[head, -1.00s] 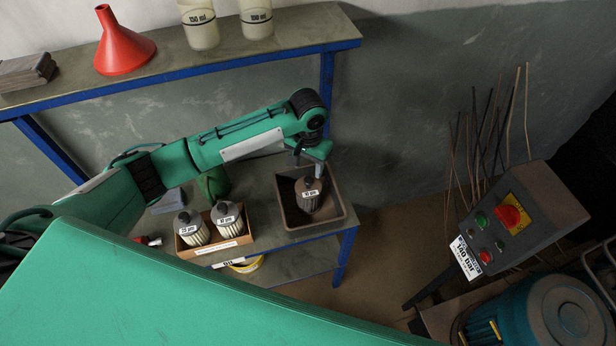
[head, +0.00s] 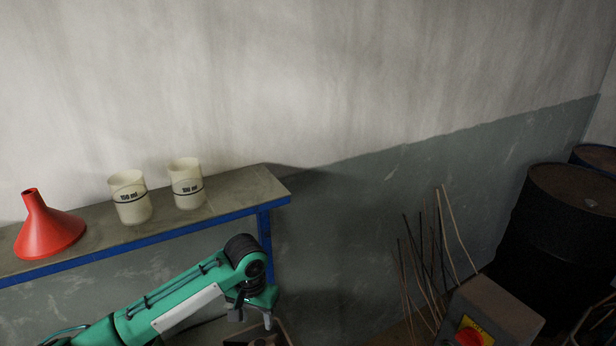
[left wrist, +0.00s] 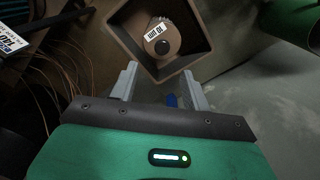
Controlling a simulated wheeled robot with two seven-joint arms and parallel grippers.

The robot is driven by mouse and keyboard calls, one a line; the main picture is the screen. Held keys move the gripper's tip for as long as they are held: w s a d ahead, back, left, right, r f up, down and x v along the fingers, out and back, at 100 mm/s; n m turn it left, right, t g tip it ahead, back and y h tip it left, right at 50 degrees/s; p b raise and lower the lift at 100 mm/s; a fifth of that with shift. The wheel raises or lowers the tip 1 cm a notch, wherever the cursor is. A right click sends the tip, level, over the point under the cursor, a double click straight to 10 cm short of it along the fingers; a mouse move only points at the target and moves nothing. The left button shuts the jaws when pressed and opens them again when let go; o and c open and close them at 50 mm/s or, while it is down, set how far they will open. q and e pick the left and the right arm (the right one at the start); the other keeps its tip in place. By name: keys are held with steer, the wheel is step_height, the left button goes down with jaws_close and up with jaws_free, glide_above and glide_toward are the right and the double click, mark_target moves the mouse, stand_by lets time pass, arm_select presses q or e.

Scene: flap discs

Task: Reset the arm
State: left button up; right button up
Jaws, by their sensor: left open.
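My left arm comes in from the left in the head view, with its gripper (head: 250,318) at the bottom edge of the picture. In the left wrist view the two grey fingers (left wrist: 163,86) are apart, with nothing between them. Ahead of the fingertips is a brown bin (left wrist: 122,44) with a labelled round filter (left wrist: 162,45) standing in it. The filter is clear of the fingers. In the head view only a bit of the bin's rim shows, partly hidden below the gripper. My right gripper is in neither view.
A blue-edged shelf (head: 240,190) along the wall holds a red funnel (head: 48,232) and two beakers (head: 130,199) (head: 187,185). At right are thin rods (head: 430,260), a control box (head: 495,310) with a red knob, and dark drums (head: 570,220).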

arm_select(q)
steer(key=s+d+f+m+t+h, duration=0.1)
steer(key=s+d+f+h, duration=0.15)
steer(key=s, duration=0.45)
steer(key=s+d+f+m+t+h, duration=0.1)
steer(key=s+d+f, duration=0.25)
steer(key=s, duration=0.25)
steer(key=s+a+f+n+t+y, duration=0.1)
steer(key=s+a+n+y, duration=0.25)
steer(key=s+a, duration=1.1)
step_height(320, 180, down, 30)
steer(key=s+d, duration=0.2)
steer(key=s+a+f+g, duration=0.1)
steer(key=s+f, duration=0.8)
steer(key=f, duration=0.1)
steer(key=s+a+f+m+g, duration=0.1)
steer(key=s+a+f, duration=0.1)
steer(key=s+f, duration=0.8)
steer(key=shift+s+a+f, duration=0.2)
steer(key=shift+a+f, duration=0.1)
steer(key=shift+f, duration=0.2)
